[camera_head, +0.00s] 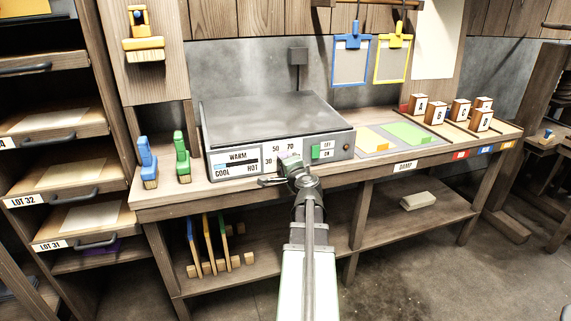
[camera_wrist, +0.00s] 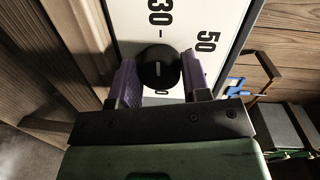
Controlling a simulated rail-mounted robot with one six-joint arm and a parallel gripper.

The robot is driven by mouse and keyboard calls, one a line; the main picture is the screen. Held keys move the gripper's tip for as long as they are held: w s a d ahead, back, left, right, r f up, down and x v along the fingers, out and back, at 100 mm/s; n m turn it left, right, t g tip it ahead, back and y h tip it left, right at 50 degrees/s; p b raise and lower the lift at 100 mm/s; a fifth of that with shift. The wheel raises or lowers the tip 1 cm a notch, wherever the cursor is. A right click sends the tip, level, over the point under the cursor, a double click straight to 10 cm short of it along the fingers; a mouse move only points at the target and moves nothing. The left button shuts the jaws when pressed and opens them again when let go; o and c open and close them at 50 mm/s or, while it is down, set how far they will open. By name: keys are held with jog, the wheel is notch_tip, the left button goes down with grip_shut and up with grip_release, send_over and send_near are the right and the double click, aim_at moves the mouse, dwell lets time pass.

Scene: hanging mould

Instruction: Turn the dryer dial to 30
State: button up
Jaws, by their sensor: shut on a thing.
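The dryer (camera_head: 277,115) is a grey flat-topped box on the bench with a white front panel. Its dial (camera_wrist: 159,68) is a round black knob with a short white line that runs about up and down in the wrist view. The 30 mark (camera_wrist: 160,14) is above the knob there, 50 (camera_wrist: 207,42) is to the right, and a partly hidden number is below. I cannot tell for sure which end of the line is the pointer. My gripper (camera_wrist: 160,80) has purple pads on both sides of the dial and is shut on it. In the head view my gripper (camera_head: 290,160) hides the dial.
A green switch (camera_head: 316,152) marked OFF and ON sits right of the dial, and a warm gauge (camera_head: 238,163) is to its left. Blue and green brushes (camera_head: 182,155) stand at the bench's left. Lettered blocks (camera_head: 437,111) and coloured sheets (camera_head: 405,133) lie to the right.

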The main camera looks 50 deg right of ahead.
dwell(0.3)
jog(key=o, duration=0.9)
jog(key=shift+o, duration=0.2)
